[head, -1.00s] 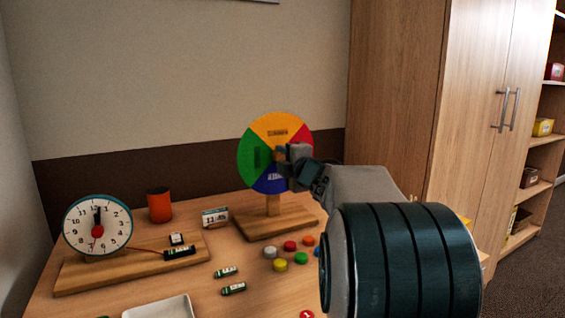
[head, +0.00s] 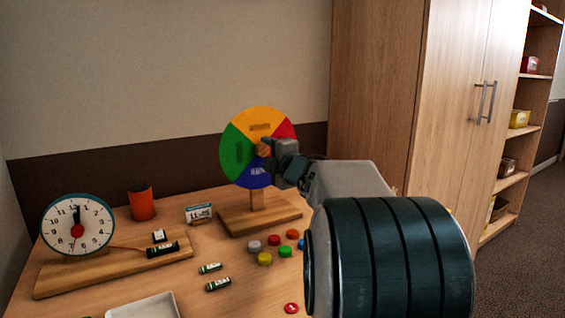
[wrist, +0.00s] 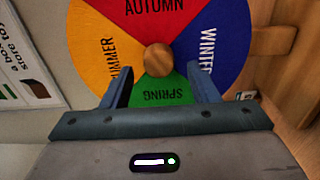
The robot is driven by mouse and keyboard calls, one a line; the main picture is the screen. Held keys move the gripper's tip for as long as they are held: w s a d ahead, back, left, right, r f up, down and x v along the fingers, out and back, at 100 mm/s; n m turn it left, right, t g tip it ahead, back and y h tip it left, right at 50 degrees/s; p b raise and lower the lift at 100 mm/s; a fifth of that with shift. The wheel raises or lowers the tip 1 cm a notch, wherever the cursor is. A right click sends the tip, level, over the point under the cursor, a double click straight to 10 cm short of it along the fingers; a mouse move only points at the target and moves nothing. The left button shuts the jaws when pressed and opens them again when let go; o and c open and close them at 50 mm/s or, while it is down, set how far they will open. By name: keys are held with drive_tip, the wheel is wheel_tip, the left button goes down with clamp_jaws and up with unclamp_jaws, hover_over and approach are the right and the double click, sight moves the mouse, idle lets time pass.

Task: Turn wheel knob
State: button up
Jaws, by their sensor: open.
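The season wheel (head: 236,135) stands upright on a wooden base on the table, with yellow, red, blue and green sectors. Its round wooden knob (head: 263,150) is at the centre. My gripper (head: 270,150) is in front of the wheel, by the knob. In the wrist view the knob (wrist: 158,57) shows between and just beyond the two fingertips of my open gripper (wrist: 158,70). There is a gap on each side of it. I cannot tell how far the tips are from it in depth. The green SPRING sector (wrist: 158,93) is lowest in that view.
A toy clock (head: 78,225) on a wooden board, an orange cup (head: 142,203) and a small date card (head: 199,213) stand to the left. Batteries (head: 218,284), coloured caps (head: 265,259) and a white tray (head: 145,306) lie in front. A tall cabinet (head: 385,100) is at right.

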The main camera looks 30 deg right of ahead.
drive_tip(key=s+p, duration=0.2)
drive_tip(key=s, duration=1)
drive_tip(key=shift+d, duration=0.2)
wheel_tip(320, 180, up, 6)
drive_tip(key=s+a+r+m+g+h+p, duration=0.1)
drive_tip(key=s+a+m+g+h+p, duration=0.3)
drive_tip(key=m+p, duration=0.9)
drive_tip(key=s+a+m+g+y+p, duration=0.3)
drive_tip(key=s+a+m+g+p, duration=0.2)
drive_tip(key=s+a+g+p, duration=0.6)
drive_tip(key=s+a+p, duration=0.3)
drive_tip(key=s+p, duration=0.2)
drive_tip(key=p, duration=0.2)
drive_tip(key=shift+a+r+m, duration=0.3)
drive_tip(key=shift+a, duration=0.05)
